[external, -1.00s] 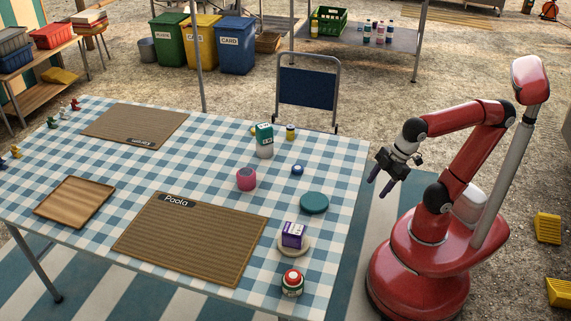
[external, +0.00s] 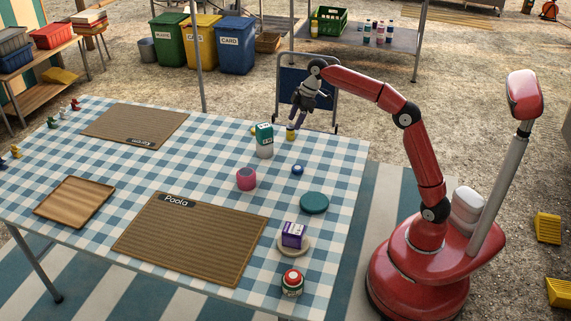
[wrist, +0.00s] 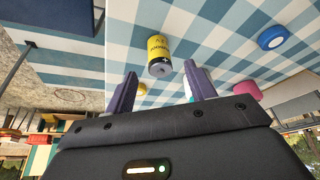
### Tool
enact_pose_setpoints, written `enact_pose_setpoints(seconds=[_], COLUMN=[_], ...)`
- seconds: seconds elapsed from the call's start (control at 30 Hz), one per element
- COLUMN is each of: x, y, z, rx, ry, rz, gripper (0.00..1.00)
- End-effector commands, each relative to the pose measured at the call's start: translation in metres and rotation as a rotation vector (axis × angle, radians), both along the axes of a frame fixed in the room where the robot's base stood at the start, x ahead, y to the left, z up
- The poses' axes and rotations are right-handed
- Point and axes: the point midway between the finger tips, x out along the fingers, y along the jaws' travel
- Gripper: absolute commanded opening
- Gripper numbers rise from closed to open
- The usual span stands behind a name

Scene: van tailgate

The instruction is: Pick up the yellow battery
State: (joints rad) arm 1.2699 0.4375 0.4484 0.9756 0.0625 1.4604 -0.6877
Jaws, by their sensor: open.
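The yellow battery (external: 290,135), a small yellow cylinder with a dark band, stands near the far right edge of the checked table. In the wrist view the battery (wrist: 159,56) shows just beyond my fingertips, between their lines, with printing on its side. My gripper (external: 296,122) is above the battery, with purple fingers pointing down. In the wrist view my gripper (wrist: 160,80) is open, with nothing between the fingers. The external view does not clearly show the gap between fingertips and battery.
A blue round object (external: 297,170), a pink cup (external: 246,180) and a teal disc (external: 314,203) lie nearer.

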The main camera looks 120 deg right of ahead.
Motion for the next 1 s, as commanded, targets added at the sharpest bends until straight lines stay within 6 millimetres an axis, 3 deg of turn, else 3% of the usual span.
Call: enact_pose_setpoints(seconds=[0.47,0.73,1.0], x=[0.026,0.028,0.028], y=[-0.006,-0.006,-0.006], z=[-0.053,-0.056,-0.056], rx=[0.001,-0.001,-0.001], ry=[0.002,0.000,0.000], rz=[0.000,0.000,0.000], gripper=[0.55,0.55,0.20])
